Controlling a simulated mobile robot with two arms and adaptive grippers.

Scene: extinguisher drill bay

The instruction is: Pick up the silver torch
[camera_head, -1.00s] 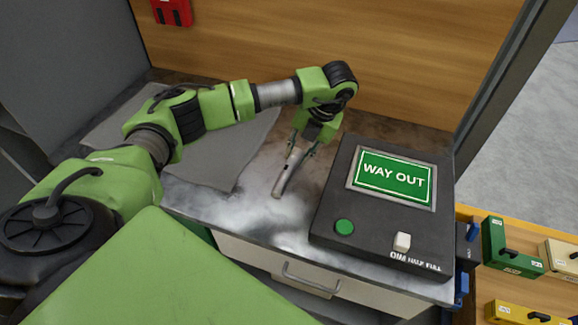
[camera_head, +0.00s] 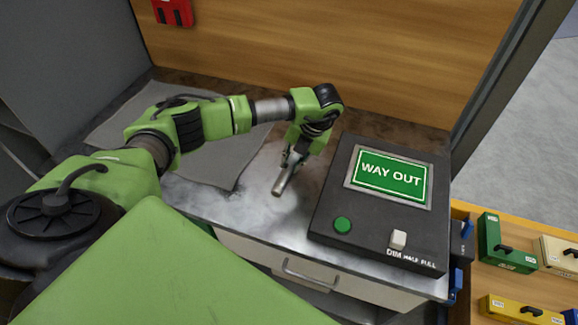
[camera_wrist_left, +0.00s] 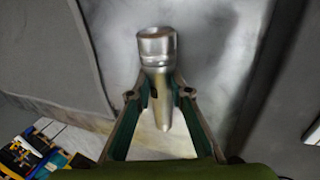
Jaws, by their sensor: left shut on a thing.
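The silver torch (camera_head: 283,181) is a short metal cylinder with a wider head, seen over the metal counter between the grey mat and the black box. In the left wrist view the torch (camera_wrist_left: 157,75) stretches away between the fingers, its wide head beyond them. My left gripper (camera_head: 292,160) comes down from above and is shut on the torch body; its fingers (camera_wrist_left: 160,98) touch both sides. Whether the torch touches the counter is hard to tell. My right gripper is not in view.
A black box (camera_head: 330,205) with a WAY OUT sign, green button and white switch stands close right of the torch. A grey mat (camera_head: 215,165) lies left. A wooden panel (camera_head: 330,50) rises behind. Coloured cases (camera_head: 505,240) sit on a wooden surface at lower right.

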